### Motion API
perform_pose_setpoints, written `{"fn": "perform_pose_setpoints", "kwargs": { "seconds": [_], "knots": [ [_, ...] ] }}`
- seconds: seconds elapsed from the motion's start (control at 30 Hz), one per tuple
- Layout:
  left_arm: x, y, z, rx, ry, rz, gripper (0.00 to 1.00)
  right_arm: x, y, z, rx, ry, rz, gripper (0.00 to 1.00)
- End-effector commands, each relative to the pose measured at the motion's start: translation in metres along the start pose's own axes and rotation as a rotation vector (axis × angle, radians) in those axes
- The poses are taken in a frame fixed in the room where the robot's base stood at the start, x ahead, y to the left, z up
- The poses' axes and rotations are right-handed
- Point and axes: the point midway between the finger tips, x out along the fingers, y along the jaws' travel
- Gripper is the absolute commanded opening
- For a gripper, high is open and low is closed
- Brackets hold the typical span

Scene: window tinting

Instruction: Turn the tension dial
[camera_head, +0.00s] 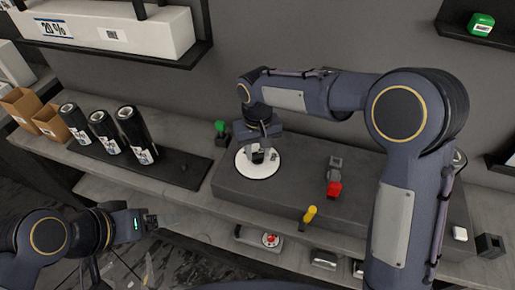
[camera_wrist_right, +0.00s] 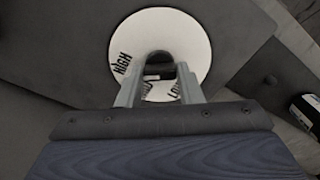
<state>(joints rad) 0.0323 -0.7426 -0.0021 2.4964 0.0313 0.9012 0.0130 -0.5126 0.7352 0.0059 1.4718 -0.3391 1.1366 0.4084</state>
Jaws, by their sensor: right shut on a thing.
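The tension dial is a white round plate (camera_head: 258,163) with a dark knob, on the left part of the dark grey raised block. In the right wrist view the white plate (camera_wrist_right: 196,40) shows the word HIGH at left and partly hidden lettering below. My right gripper (camera_head: 262,148) points down over the dial. In the right wrist view its fingers (camera_wrist_right: 160,85) are shut on the dark knob (camera_wrist_right: 158,70) at the plate's middle. My left gripper (camera_head: 146,222) is at lower left, away from the dial; its finger opening is not clear.
Several black rolls (camera_head: 133,135) stand on a dark mat left of the block (camera_head: 225,190). A red-tipped tool (camera_head: 334,182) and a yellow-handled item (camera_head: 309,214) are right of the dial. A small green item (camera_head: 220,127) stands behind the dial. Open boxes (camera_head: 50,122) are far left.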

Motion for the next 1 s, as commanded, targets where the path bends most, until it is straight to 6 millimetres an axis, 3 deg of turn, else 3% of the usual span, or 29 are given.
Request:
{"fn": "perform_pose_setpoints", "kwargs": {
  "seconds": [1.0],
  "knots": [
    [-0.015, 0.007, -0.008, 0.000, 0.000, 0.000, 0.81, -0.002, 0.001, -0.001, -0.834, 0.002, 0.001, 0.10]
  ]
}}
